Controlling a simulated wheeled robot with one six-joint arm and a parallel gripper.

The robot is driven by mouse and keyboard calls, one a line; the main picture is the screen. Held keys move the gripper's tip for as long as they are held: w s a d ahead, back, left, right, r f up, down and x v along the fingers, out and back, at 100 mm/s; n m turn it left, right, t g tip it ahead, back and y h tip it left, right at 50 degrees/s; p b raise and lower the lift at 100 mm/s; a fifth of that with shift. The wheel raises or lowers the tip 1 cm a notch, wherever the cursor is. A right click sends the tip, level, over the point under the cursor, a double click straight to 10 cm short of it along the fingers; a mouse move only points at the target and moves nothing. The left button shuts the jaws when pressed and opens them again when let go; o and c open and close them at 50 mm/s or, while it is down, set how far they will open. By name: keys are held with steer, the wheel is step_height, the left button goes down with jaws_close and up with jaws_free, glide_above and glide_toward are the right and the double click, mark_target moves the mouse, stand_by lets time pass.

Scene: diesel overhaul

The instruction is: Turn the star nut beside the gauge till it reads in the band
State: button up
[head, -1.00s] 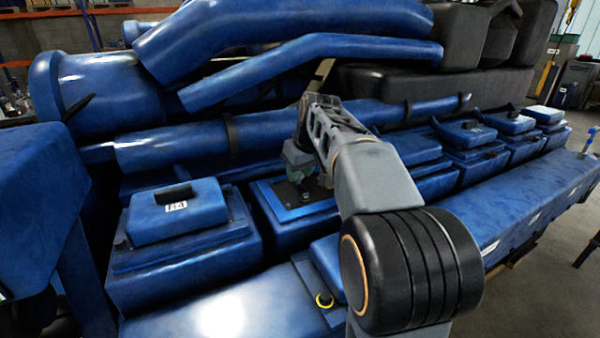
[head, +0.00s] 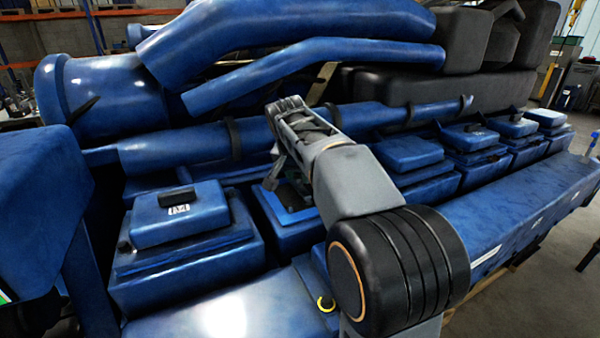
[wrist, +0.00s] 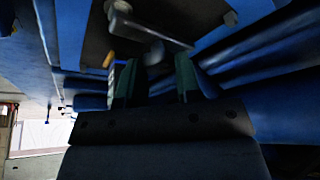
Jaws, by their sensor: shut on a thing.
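My gripper (wrist: 156,82) shows in the wrist view as two dark green fingers, shut on a small grey part (wrist: 155,54) between their tips. That part is dark and blurred, so I cannot tell whether it is the star nut. A grey lever with a round end (wrist: 119,8) crosses just beyond the fingers. A small orange-topped piece (wrist: 108,61) stands left of the left finger. In the head view my arm reaches over an uncovered blue cylinder head (head: 288,232), and its own links mostly hide my gripper. I cannot make out a gauge face or its band in either view.
A covered blue cylinder head (head: 180,218) stands to the left, and several more run off to the right. Thick blue pipes (head: 290,62) pass behind and above my arm. A long blue casing (head: 490,230) lies in front at right. Open floor (head: 560,265) shows at far right.

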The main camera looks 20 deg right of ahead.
steer(key=m, duration=0.2)
steer(key=m+g+h, duration=0.1)
steer(key=m, duration=0.2)
steer(key=shift+w+a+g+p, duration=0.1)
steer(key=shift+g+p, duration=0.2)
steer(key=shift+p, duration=0.1)
stand_by(0.3)
steer(key=o, duration=0.9)
steer(key=p+v, duration=0.1)
steer(key=v, duration=1.2)
steer(key=shift+w+a+r, duration=0.1)
steer(key=shift+a+r, duration=0.1)
steer(key=shift+r, duration=0.2)
